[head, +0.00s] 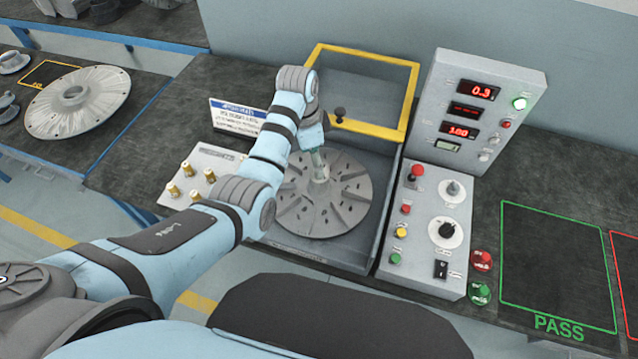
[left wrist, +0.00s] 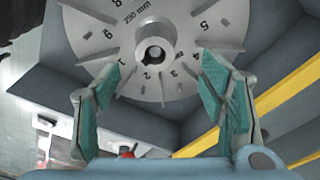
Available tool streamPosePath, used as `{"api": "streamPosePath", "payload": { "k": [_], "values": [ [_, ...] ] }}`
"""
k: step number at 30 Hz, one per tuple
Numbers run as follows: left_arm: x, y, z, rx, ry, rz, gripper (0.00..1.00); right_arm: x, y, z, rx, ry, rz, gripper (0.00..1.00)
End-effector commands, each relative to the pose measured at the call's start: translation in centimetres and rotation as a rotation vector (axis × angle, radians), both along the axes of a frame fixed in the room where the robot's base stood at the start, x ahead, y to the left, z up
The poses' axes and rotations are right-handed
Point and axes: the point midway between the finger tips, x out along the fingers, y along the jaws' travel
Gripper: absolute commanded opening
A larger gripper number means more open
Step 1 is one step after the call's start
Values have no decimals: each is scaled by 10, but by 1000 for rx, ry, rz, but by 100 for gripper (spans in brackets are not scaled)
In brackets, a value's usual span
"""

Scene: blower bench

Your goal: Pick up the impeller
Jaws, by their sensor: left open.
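The impeller (head: 345,200) is a grey disc with raised radial vanes and a central hub. It lies flat in the balancing machine's bay in the head view. In the left wrist view the impeller (left wrist: 205,30) shows numbers, a "290 mm" mark and a hub with a dark bore. My left gripper (head: 317,158) points down at the hub, which it partly hides in the head view. Its teal-padded fingers (left wrist: 160,80) are open and wide apart in the left wrist view, with the hub beyond the gap between them. My right gripper is not in view.
A yellow-framed clear cover (head: 410,100) stands open behind the bay. A control panel (head: 432,230) with red displays is to the right, then a green PASS outline (head: 557,325). Brass weights (head: 172,191) stand left of the bay. Another large disc (head: 78,102) lies farther left.

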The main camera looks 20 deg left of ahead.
Motion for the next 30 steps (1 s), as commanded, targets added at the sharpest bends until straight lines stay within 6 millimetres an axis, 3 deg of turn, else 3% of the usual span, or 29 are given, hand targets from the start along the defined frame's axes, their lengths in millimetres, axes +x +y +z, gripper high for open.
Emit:
{"api": "streamPosePath", "payload": {
  "k": [5, 12, 20, 30],
  "values": [
    [1, -4, -28, 0, 1, -1, 64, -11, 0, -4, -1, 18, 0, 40],
    [-3, -10, -72, 1, 1, 2, 64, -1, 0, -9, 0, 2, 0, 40],
    [-2, -10, -78, 1, -1, 3, 64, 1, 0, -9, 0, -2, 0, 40],
    [-2, -10, -78, 0, 0, 4, 12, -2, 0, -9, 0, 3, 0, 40]
  ]
}}
